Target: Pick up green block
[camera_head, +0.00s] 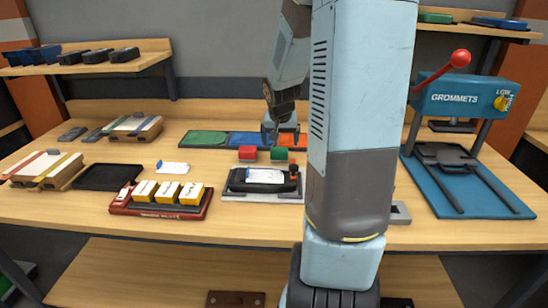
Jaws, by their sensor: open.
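The green block (279,154) rests on the table, just right of a red block (247,153). Both are small and lie in front of a row of coloured trays. My gripper (270,129) is open and points down above and behind the green block, over the blue tray. It looks apart from the block, but its exact height and distance are hard to tell. My arm's large upright link covers the table to the right of the block.
Green (204,139), blue (240,138) and orange (289,140) trays lie behind the blocks. A black fixture (240,182) with a white label stands in front. A red tray (126,205) holds yellow boxes. A grommet press (468,98) stands at right.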

